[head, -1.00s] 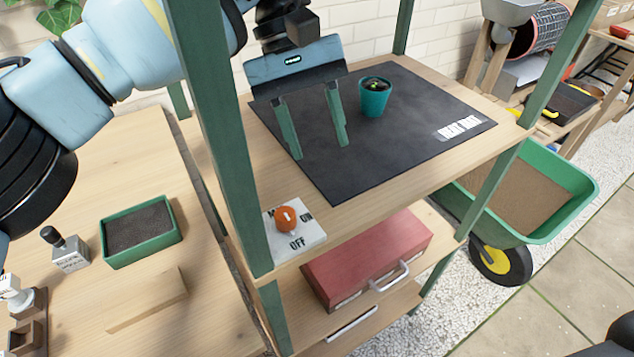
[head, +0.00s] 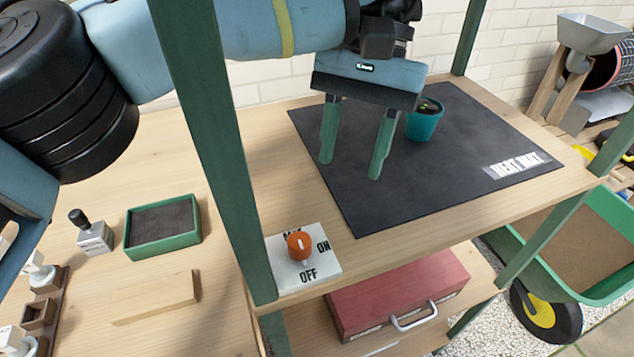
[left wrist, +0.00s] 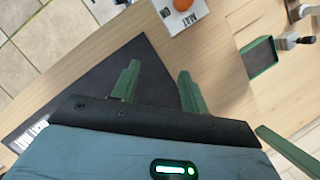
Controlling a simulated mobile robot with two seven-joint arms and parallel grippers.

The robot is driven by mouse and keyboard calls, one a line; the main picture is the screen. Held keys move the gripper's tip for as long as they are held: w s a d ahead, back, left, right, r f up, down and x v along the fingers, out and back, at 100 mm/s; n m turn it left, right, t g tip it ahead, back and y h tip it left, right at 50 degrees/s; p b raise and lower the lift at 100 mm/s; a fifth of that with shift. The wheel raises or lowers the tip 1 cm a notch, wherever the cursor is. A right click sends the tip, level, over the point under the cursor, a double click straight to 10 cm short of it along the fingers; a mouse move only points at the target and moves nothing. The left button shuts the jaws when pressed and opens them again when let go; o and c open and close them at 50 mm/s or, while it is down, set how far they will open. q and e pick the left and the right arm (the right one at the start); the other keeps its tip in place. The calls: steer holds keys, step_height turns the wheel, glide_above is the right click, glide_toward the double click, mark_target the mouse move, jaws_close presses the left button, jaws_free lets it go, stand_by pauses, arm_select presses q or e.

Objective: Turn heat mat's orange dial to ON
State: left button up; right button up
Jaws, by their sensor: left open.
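The orange dial (head: 300,245) sits on a white plate (head: 322,268) marked MAT, ON and OFF, at the shelf's front left corner. Its pale pointer mark looks roughly upright in the head view, not toward ON at the right. The dial also shows at the top of the left wrist view (left wrist: 183,4). The black heat mat (head: 440,190) lies on the shelf behind it. My left gripper (head: 352,160) is open and empty above the mat's left part, behind the dial and apart from it. It also shows in the left wrist view (left wrist: 158,82). My right gripper is not in view.
A teal pot (head: 423,123) with a seedling stands on the mat beside my left gripper. A green shelf post (head: 215,140) rises left of the dial. A red toolbox (head: 400,295) is on the shelf below. A green tray (head: 163,228) lies on the left bench.

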mark_target(300, 246)
arm_select(q)
steer(key=shift+s+a+f, duration=0.1)
steer(key=shift+s+a, duration=0.3)
steer(key=shift+s, duration=0.3)
steer(key=shift+s+a+f, duration=0.1)
steer(key=shift+s+a, duration=0.3)
steer(key=shift+s, duration=0.25)
steer(key=s+a, duration=0.1)
steer(key=s, duration=0.1)
steer(key=s+a, duration=0.1)
steer(key=s, duration=0.1)
steer(key=s+a+b, duration=0.1)
steer(key=s, duration=0.1)
steer(key=shift+s+a, duration=0.25)
steer(key=shift+s, duration=0.1)
steer(key=shift+s+f, duration=0.15)
steer(key=shift+f, duration=0.5)
steer(key=shift+s+a+f+b, duration=0.15)
steer(key=shift+f+b, duration=0.15)
steer(key=shift+f, duration=0.45)
